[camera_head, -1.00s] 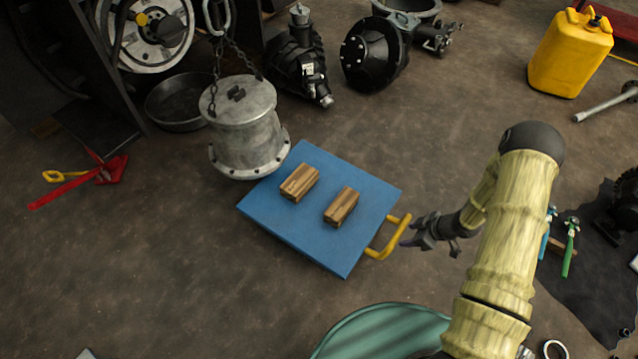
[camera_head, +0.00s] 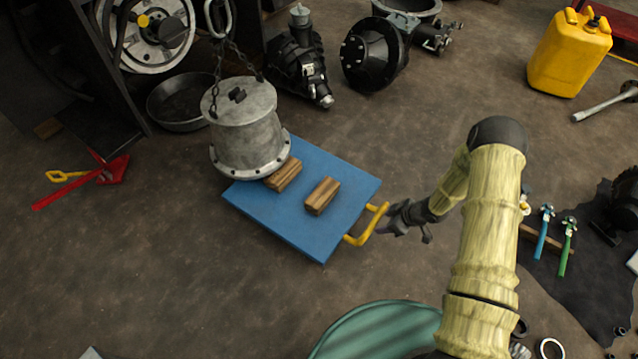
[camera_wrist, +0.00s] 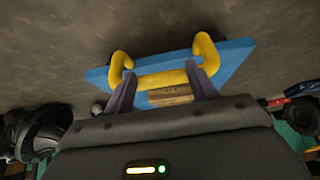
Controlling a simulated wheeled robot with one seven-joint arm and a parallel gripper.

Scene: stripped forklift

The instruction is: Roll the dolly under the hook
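The dolly (camera_head: 290,226) is a flat blue board with two wooden blocks (camera_head: 322,195) (camera_head: 284,174) on top and a yellow handle (camera_head: 367,225) at its right side. A grey metal cylinder (camera_head: 245,135) hangs on chains from a hook (camera_head: 217,18) and overlaps the dolly's upper left part in the head view. Whether it touches a block is unclear. My gripper (camera_head: 391,222) is at the handle. In the wrist view, my gripper (camera_wrist: 161,72) has its fingers spread along the handle bar (camera_wrist: 160,79), near its two bends. The dolly's wheels are hidden.
A black pan (camera_head: 178,102) and black machine parts (camera_head: 375,55) stand behind. A red tool (camera_head: 85,184) lies at left. A yellow can (camera_head: 568,55) stands at right. Floor left of the dolly is clear; a green round thing (camera_head: 375,333) is in front.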

